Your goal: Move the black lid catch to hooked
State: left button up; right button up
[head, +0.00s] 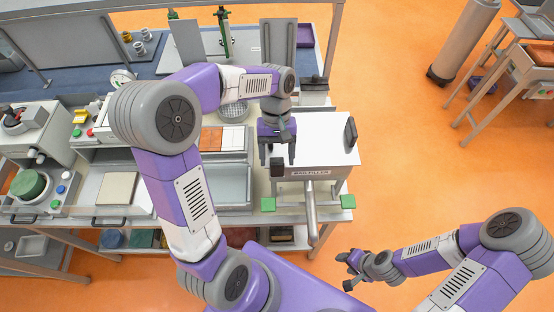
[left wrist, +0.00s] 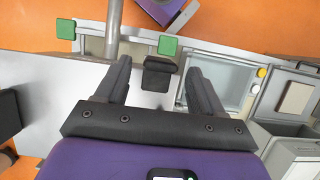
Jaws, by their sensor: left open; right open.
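The white box labelled bag filler (head: 318,140) stands on the bench, with a small black piece that looks like the lid catch (head: 277,168) at its front left edge. My left gripper (head: 279,156) points down over that corner, open and empty. In the left wrist view the black catch (left wrist: 158,76) shows between and just beyond the two spread fingers; I cannot tell if either touches it. Whether it is hooked is not clear. My right gripper (head: 352,271) is open and empty, low at the right, away from the bench.
Another black piece (head: 351,133) stands at the box's right side. A grey pipe (head: 311,215) runs from the box front between two green pads (head: 268,204) (head: 347,201). Grey trays (head: 232,184) lie left of the box. Open floor lies right.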

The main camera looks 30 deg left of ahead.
aim_at(277, 159)
pick_arm(q)
jog(key=v, duration=0.5)
jog(key=shift+w+a+r, duration=0.1)
jog(key=shift+w+r, duration=0.05)
jog(key=shift+r, duration=0.05)
